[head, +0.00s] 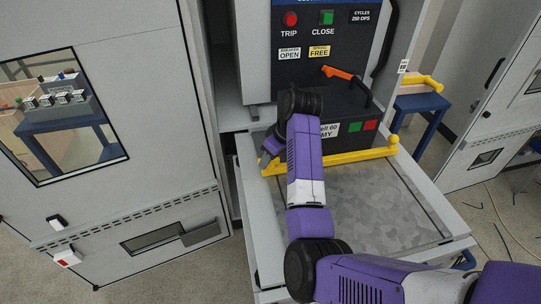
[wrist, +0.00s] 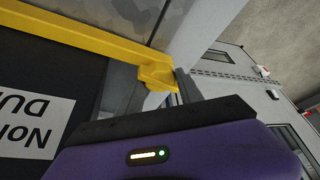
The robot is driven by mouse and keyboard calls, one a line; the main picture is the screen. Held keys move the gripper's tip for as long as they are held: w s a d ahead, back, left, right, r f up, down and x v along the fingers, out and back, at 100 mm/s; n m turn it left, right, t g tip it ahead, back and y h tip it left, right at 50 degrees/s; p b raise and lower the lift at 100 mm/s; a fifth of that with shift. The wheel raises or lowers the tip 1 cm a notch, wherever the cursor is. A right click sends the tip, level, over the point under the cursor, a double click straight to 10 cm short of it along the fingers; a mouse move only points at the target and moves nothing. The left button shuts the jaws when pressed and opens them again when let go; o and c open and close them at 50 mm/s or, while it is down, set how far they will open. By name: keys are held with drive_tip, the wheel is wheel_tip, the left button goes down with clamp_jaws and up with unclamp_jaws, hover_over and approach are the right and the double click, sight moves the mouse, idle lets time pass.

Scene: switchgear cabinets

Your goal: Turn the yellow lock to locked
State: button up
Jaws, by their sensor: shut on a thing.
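A long yellow bar (head: 340,160) runs across the front foot of the dark breaker unit (head: 350,112), with a round yellow knob (head: 394,139) at its right end. My gripper (head: 267,158) is at the bar's left end, beside the unit's lower left corner. In the wrist view, the yellow lock (wrist: 157,76) is a stubby piece at the end of the bar (wrist: 75,37). The grey fingers of my gripper (wrist: 155,88) stand on either side of it and are shut on it. The fingers partly hide the lock, and I see no locked or unlocked marking.
The grey tray (head: 375,205) under the breaker unit is bare in front of the bar. A cabinet door (head: 110,190) stands close on the left. An orange handle (head: 340,74) sticks out above the bar. A blue table (head: 425,103) is behind on the right.

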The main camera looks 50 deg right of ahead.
drive_tip(key=m+p, duration=0.2)
drive_tip(key=m+h+p, duration=0.1)
drive_tip(key=m, duration=0.1)
drive_tip(key=shift+a+r+h+p, duration=0.2)
drive_tip(key=shift+h+p, duration=0.1)
drive_tip(key=shift+p, duration=0.05)
drive_tip(key=m+p, duration=0.1)
drive_tip(key=m, duration=0.1)
drive_tip(key=m+g+h+p, duration=0.1)
drive_tip(key=m, duration=0.1)
drive_tip(key=shift+w+a+m+h, duration=0.1)
drive_tip(key=shift+m+h, duration=0.2)
drive_tip(key=shift+m, duration=0.1)
drive_tip(key=m+g+h, duration=0.1)
drive_tip(key=m, duration=0.3)
drive_tip(key=shift+w+f+p, duration=0.1)
drive_tip(key=shift+f+p, duration=0.05)
drive_tip(key=shift+p, duration=0.25)
drive_tip(key=shift+m+g+h+b, duration=0.35)
drive_tip(key=shift+m+g, duration=0.45)
drive_tip(key=shift+m, duration=1.1)
drive_tip(key=o, duration=1.4)
drive_tip(key=shift+a, duration=0.1)
